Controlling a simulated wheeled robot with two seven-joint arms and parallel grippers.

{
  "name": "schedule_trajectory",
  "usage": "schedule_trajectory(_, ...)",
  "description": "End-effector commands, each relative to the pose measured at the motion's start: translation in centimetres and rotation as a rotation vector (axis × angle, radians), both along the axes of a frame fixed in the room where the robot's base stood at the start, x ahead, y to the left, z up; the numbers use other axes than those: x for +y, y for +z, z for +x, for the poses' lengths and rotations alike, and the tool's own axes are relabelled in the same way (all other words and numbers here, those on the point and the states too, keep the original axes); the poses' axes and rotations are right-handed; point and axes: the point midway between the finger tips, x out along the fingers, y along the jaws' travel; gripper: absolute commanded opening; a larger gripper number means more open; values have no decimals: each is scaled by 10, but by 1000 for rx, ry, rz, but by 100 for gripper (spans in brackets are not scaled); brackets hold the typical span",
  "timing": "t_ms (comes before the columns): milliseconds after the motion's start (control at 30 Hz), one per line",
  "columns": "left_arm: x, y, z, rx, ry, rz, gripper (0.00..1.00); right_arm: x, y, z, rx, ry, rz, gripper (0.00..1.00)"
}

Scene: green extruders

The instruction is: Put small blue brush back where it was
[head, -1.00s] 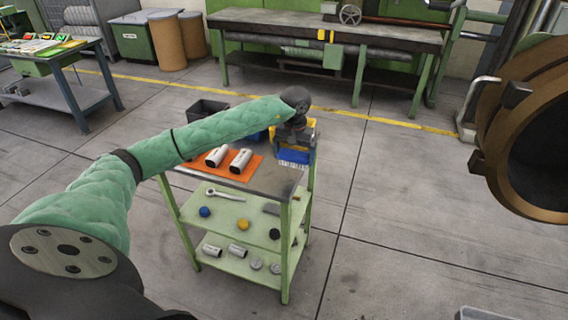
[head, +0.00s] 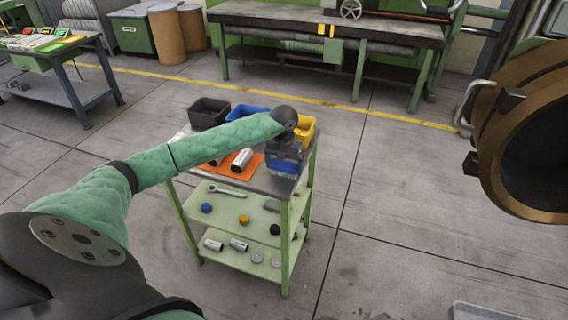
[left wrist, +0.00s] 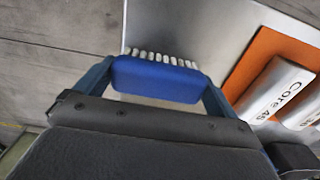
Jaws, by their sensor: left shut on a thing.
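The small blue brush (head: 283,165) is at the right end of the top of the green cart, with its pale bristles at its lower edge. My left gripper (head: 284,160) is shut on it. The left wrist view shows the blue brush block (left wrist: 156,79) between the two fingers (left wrist: 156,84), with white bristles pointing away from the gripper over the grey cart top (left wrist: 215,25). I cannot tell whether the bristles touch the surface. My right gripper is not in view.
An orange mat (head: 225,168) with white cylinders (head: 242,159) lies left of the brush. Black (head: 208,112), blue (head: 246,111) and yellow (head: 304,128) bins stand at the cart's back. The lower shelves hold small parts.

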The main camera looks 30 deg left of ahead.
Motion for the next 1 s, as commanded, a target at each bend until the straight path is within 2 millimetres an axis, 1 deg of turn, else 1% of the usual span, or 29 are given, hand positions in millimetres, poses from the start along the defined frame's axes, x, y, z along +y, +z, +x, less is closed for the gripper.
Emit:
schedule_trajectory(233, 0, -1, 0, 0, 0, 0, 74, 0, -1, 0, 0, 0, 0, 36)
schedule_trajectory(567, 0, -3, 0, 0, 0, 0, 74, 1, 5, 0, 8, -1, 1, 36)
schedule_trajectory(600, 0, -3, 0, 0, 0, 0, 100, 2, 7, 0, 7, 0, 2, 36)
schedule_trajectory(1000, 0, -1, 0, 0, 0, 0, 100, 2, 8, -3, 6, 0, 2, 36)
